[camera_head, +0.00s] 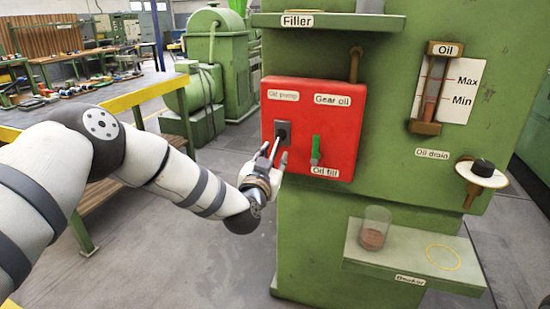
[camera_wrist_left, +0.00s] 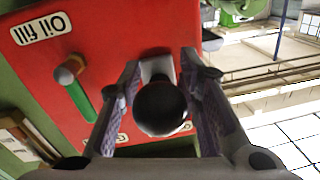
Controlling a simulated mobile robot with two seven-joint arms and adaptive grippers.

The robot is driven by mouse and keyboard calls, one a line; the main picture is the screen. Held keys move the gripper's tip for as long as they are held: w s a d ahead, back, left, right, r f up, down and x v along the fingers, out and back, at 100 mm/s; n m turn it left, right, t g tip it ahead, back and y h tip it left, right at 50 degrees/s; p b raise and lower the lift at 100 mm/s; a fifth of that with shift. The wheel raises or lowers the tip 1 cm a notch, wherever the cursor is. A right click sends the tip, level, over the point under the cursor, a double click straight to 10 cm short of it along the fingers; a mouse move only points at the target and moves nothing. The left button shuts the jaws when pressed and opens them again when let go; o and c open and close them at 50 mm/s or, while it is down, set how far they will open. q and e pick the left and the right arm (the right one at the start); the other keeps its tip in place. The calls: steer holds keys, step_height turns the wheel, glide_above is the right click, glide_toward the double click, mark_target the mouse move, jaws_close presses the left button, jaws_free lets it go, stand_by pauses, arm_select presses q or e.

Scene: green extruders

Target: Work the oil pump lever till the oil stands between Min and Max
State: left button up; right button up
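My left gripper (camera_head: 273,157) is at the lever. In the left wrist view the lever's dark round knob (camera_wrist_left: 160,108) lies between the two fingers (camera_wrist_left: 161,72), which stand apart on either side; no firm grip shows. The oil gauge (camera_head: 433,88) at the upper right has Max and Min lines. Its reddish oil (camera_head: 429,110) appears to stand near the Min line; the exact level is too small to tell. My right gripper is not in view.
A green-handled oil fill valve (camera_head: 315,150) is right of the lever on the panel. A glass with brown liquid (camera_head: 375,228) stands on the lower shelf (camera_head: 400,258). An oil drain knob (camera_head: 483,168) is at the right. A workbench (camera_head: 130,98) stands at the left.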

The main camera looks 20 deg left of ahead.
arm_select(q)
steer(key=shift+w, duration=0.75)
jaws_close()
